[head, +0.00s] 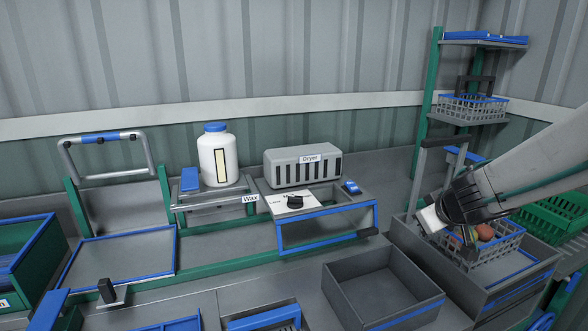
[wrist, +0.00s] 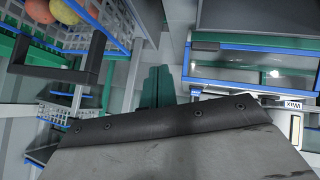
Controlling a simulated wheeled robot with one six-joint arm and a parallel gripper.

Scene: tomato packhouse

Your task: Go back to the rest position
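My gripper (head: 468,236) is at the right in the head view, at the end of my arm reaching in from the right edge. It hangs by a wire basket (head: 497,250) with red fruit (head: 485,232) in it. In the wrist view its two green fingers (wrist: 157,87) stand side by side with no visible gap and nothing seen between them. The grey plate of my wrist hides the lower part of that view.
A dryer (head: 302,168), a white wax bottle (head: 217,158) and a blue-edged frame (head: 325,232) stand on the bench. An empty grey bin (head: 375,290) is left of the basket. A green-posted rack (head: 430,90) with another basket (head: 470,108) rises behind my arm. A green crate (head: 555,217) is far right.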

